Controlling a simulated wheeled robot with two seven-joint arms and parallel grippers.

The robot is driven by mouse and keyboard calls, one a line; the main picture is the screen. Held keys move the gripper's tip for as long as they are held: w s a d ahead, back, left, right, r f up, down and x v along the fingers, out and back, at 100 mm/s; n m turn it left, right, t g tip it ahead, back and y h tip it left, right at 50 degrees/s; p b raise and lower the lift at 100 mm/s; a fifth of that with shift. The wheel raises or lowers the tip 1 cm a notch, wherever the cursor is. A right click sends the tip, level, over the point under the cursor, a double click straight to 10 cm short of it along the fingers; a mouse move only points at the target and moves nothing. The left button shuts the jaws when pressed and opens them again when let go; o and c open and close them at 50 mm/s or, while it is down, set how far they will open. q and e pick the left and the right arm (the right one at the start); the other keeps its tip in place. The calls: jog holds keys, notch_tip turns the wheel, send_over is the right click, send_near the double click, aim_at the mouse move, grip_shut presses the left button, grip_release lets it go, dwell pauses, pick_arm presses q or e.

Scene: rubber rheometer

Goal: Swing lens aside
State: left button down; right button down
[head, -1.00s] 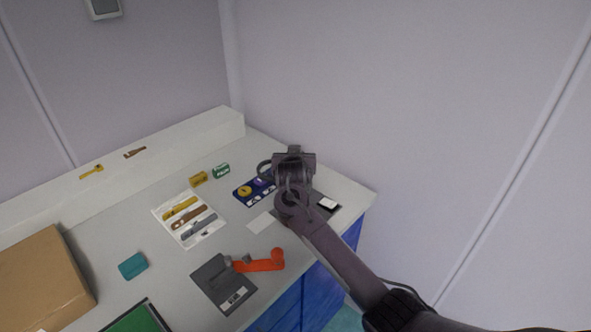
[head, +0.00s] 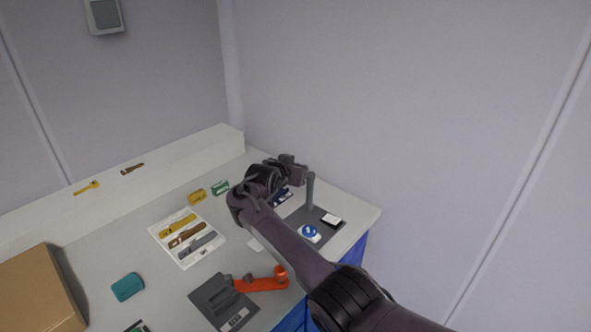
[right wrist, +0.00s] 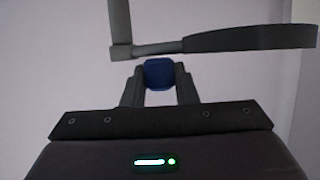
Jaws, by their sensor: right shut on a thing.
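A slim dark upright post (head: 310,190) stands on a dark base plate (head: 328,237) at the right end of the worktop. In the right wrist view the post (right wrist: 120,25) carries a horizontal arm (right wrist: 155,48) ending in a wide dark lens ring (right wrist: 250,38), seen edge-on. My right gripper (right wrist: 158,75) is shut on a blue tab (right wrist: 158,72) just below that arm. In the head view my right gripper (head: 292,166) is beside the post top and the lens is hidden or indistinct there. My left gripper is not in view.
A blue-and-white round piece (head: 309,232) and a white-topped block (head: 331,220) sit on the base plate. An orange-handled tool (head: 265,284), a grey device (head: 222,303), a white tool tray (head: 188,238) and a teal block (head: 128,287) lie nearer. A wall stands behind.

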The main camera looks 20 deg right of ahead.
jog(key=shift+w+r, duration=0.1)
jog(key=shift+r, duration=0.15)
jog(key=c, duration=1.4)
grip_release()
jog(key=shift+d, duration=0.1)
jog(key=shift+o, duration=1.3)
jog(key=shift+w+f, duration=0.1)
jog(key=shift+f, duration=0.15)
jog(key=v, duration=0.7)
jog(key=shift+s+a, duration=0.2)
jog(key=shift+s, duration=0.1)
jog(key=shift+r, duration=0.1)
